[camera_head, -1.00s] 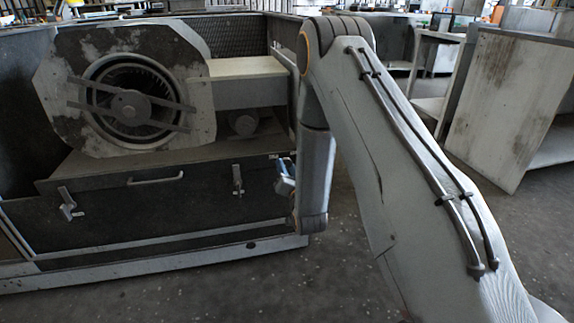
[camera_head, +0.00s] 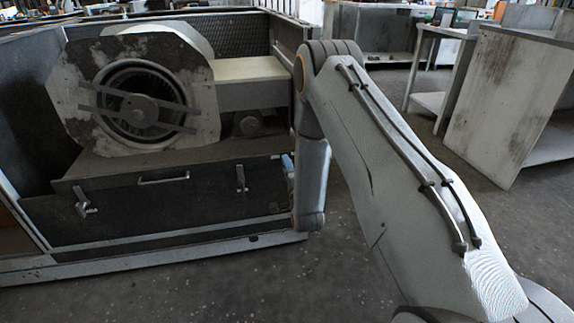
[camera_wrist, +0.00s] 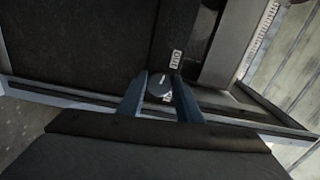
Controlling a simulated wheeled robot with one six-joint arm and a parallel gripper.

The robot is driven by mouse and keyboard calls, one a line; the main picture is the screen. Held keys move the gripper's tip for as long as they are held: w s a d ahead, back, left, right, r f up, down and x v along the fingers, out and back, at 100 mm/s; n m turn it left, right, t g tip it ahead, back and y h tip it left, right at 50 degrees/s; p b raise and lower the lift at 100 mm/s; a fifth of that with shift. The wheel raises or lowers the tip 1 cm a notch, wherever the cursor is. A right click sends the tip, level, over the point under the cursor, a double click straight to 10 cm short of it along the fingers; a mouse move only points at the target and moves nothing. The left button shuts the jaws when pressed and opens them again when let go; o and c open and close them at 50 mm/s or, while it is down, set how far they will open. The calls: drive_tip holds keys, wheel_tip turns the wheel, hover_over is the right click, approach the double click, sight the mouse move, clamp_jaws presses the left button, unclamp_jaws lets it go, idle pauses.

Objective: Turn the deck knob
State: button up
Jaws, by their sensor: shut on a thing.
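The deck knob (camera_wrist: 159,86) is a small round dark grey knob with a light mark on its face, seen in the middle of the wrist view. My gripper (camera_wrist: 160,84) has its two blue-grey fingers on either side of the knob and is shut on it. A small white label (camera_wrist: 177,58) with dark lettering is just above the knob in the wrist view. In the head view my arm hides the knob and most of the gripper.
The blower housing (camera_head: 200,95) stands on a deck in the dark metal enclosure (camera_head: 150,210), with a handle (camera_head: 163,178) and two latches on its front. A pale cabinet (camera_head: 500,120) stands at the right. The floor (camera_head: 220,290) in front is clear.

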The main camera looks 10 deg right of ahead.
drive_tip(key=m+p, duration=0.2)
drive_tip(key=m, duration=0.3)
drive_tip(key=shift+r+m+p, duration=0.1)
drive_tip(key=shift+m+p, duration=0.2)
idle(0.4)
drive_tip(key=o, duration=1)
drive_tip(key=shift+o, duration=0.2)
drive_tip(key=shift+s, duration=0.1)
drive_tip(key=s+p, duration=0.1)
drive_tip(key=s, duration=0.6)
drive_tip(key=shift+s+p, duration=0.3)
drive_tip(key=shift+s, duration=0.05)
